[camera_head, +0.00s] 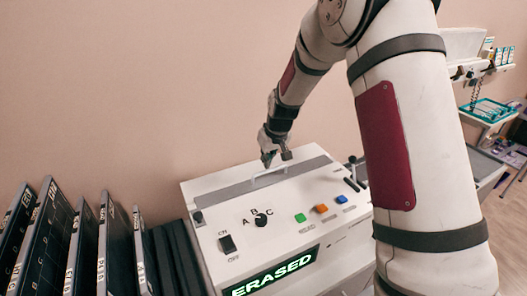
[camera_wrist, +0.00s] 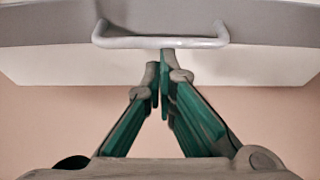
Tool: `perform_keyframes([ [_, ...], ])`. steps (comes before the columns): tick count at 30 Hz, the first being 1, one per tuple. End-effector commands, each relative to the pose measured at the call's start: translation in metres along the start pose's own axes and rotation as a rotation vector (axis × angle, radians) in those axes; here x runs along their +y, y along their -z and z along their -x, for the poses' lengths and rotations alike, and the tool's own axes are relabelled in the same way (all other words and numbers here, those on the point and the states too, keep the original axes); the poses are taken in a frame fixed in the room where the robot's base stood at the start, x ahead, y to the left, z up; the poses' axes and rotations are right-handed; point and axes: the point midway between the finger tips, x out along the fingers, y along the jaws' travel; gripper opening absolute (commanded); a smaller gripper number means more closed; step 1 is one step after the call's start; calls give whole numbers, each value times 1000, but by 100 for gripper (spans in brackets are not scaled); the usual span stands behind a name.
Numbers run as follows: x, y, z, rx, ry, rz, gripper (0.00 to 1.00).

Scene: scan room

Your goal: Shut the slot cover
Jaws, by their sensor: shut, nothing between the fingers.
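The slot cover shows as a long grey strip (camera_head: 222,191) across the top of a white machine (camera_head: 205,240). A pale bar handle (camera_head: 268,176) stands on it. In the wrist view the handle (camera_wrist: 160,43) runs across the upper middle, with the grey surface (camera_wrist: 270,22) behind it. My gripper (camera_head: 276,158) is shut and empty at the rear side of the handle. In the wrist view my fingertips (camera_wrist: 164,74) lie just below the handle bar; I cannot tell whether they touch it. How far the cover stands open is unclear.
The machine's front has a dial (camera_head: 261,220), a power switch (camera_head: 227,243), coloured buttons (camera_head: 321,208) and a lit "ERASED" display (camera_head: 275,275). Dark upright cassettes (camera_head: 85,245) stand at left. A pink wall (camera_head: 130,90) is behind. A cart with a teal tray (camera_head: 488,110) is at right.

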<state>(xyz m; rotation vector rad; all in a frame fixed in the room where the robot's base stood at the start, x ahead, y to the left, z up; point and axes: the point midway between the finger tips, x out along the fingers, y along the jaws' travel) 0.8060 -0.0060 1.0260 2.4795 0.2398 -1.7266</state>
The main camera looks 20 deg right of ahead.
Motion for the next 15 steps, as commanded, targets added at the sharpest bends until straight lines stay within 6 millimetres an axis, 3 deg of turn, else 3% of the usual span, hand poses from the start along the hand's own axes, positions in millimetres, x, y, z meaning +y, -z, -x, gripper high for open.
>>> perform_keyframes([
  [11, 0, -3, 0, -4, 1, 1, 0],
  [15, -1, -3, 9, -4, 1, 1, 0],
])
